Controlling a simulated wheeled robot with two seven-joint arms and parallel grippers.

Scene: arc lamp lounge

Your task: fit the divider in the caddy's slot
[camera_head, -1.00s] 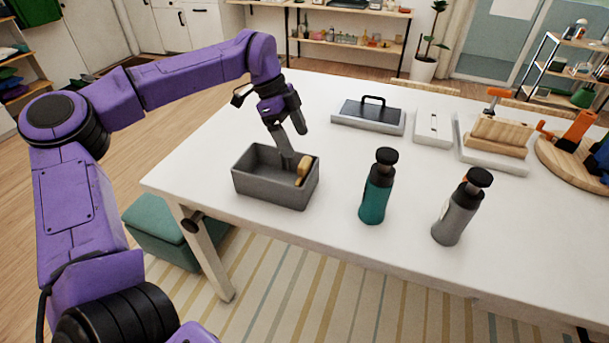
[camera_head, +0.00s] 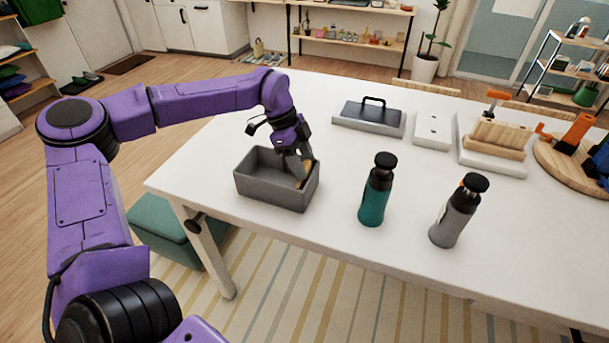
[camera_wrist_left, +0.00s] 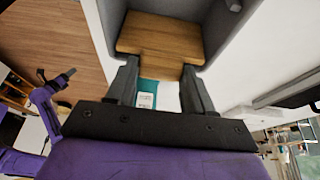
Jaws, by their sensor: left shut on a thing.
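The grey caddy (camera_head: 268,188) is an open box standing upright near the front left edge of the white table. The wooden divider (camera_head: 309,168) is at the caddy's right end, partly hidden by my fingers. My left gripper (camera_head: 301,167) reaches down into that end from above and is shut on the divider. In the left wrist view the divider (camera_wrist_left: 160,38) is a wide board with a narrower tab between my two fingertips (camera_wrist_left: 160,70). Grey caddy walls (camera_wrist_left: 222,25) flank it. I cannot tell whether its edges sit in a slot. My right gripper is out of view.
A teal bottle (camera_head: 375,192) stands just right of the caddy, with a grey bottle (camera_head: 457,213) farther right. Behind are a dark-topped case (camera_head: 368,115), a white plate (camera_head: 432,130) and a wooden block on a tray (camera_head: 497,135). The table between is clear.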

